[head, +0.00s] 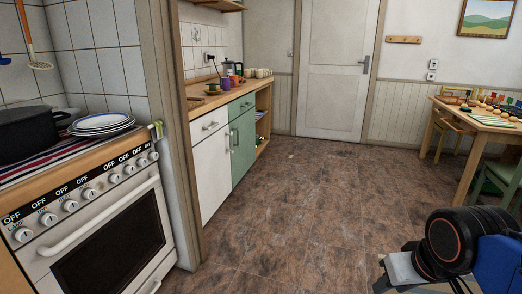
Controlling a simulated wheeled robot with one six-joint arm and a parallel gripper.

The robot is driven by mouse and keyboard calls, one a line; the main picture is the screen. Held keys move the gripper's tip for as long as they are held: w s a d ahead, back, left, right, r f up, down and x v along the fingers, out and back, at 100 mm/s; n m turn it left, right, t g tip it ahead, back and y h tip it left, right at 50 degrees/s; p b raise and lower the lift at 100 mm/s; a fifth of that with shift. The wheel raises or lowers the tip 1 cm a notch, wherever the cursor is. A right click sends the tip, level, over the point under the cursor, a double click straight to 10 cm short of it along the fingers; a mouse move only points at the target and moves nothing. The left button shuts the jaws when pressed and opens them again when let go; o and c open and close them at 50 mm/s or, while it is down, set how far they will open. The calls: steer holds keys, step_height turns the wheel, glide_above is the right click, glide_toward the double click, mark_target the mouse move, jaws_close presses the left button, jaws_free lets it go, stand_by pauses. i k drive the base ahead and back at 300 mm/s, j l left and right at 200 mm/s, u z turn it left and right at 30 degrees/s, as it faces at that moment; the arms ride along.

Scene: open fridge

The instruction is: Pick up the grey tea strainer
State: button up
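I cannot make out a grey tea strainer in the head view. Small items stand on the wooden counter (204,103) along the left wall, and several more lie on the dining table (490,119) at the right. They are too small to tell apart surely. An orange-handled utensil (30,38) hangs on the tiled wall above the stove. Part of my arm shows at the lower right, but my gripper is out of view.
A white stove (101,232) with a black pot (28,135) and stacked plates (101,123) is close on the left, beside a wall edge. A green chair (502,172) stands by the table. The brown floor (300,215) ahead is clear up to a closed white door (333,95).

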mark_target(213, 87)
steer(key=i+z, duration=0.2)
steer(key=i, duration=1.5)
